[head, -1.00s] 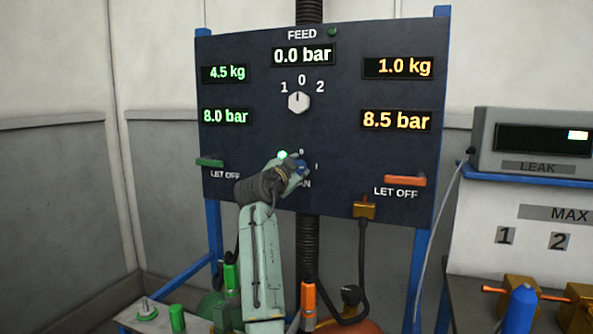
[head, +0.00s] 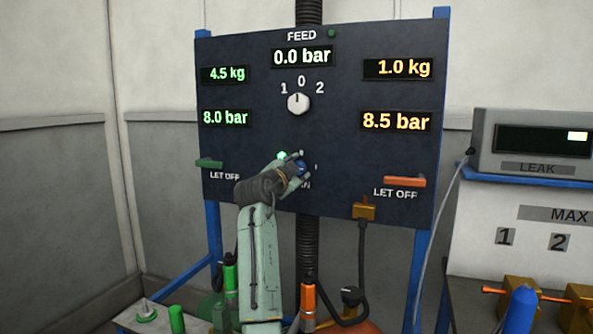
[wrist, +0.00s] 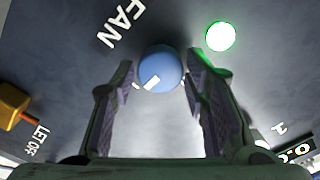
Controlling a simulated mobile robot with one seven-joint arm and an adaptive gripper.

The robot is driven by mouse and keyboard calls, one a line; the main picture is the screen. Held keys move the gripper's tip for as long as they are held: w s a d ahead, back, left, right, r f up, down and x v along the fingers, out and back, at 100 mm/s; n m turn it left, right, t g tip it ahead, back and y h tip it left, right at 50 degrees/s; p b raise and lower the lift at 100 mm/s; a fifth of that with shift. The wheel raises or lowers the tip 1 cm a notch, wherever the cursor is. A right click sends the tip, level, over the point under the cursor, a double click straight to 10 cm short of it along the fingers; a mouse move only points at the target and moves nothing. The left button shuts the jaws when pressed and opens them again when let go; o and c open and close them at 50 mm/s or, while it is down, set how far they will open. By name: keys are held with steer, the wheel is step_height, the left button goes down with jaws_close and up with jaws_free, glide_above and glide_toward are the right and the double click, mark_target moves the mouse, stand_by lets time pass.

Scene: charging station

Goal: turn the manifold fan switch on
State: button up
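The fan switch is a round blue knob (wrist: 160,68) on the dark panel (head: 400,75), beside the FAN label (wrist: 122,22). Its white mark points lower left in the wrist view, which is toward the 1 on the panel's right side. A lit green lamp (wrist: 221,36) sits beside the knob; it also shows in the head view (head: 282,155). My gripper (wrist: 160,75) is at the knob with one finger on each side. Narrow gaps seem to show between the fingers and the knob. In the head view my gripper (head: 299,164) hides most of the knob.
A white feed knob (head: 298,103) sits above, pointing to 0. A green let-off lever (head: 209,163) is at left and an orange one (head: 405,181) at right. A brass connector (head: 364,207) with a hose is below. The leak box (head: 535,165) stands at far right.

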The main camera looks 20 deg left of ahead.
steer(key=shift+o, duration=1.1)
steer(key=s, duration=1.2)
steer(key=shift+a, duration=0.25)
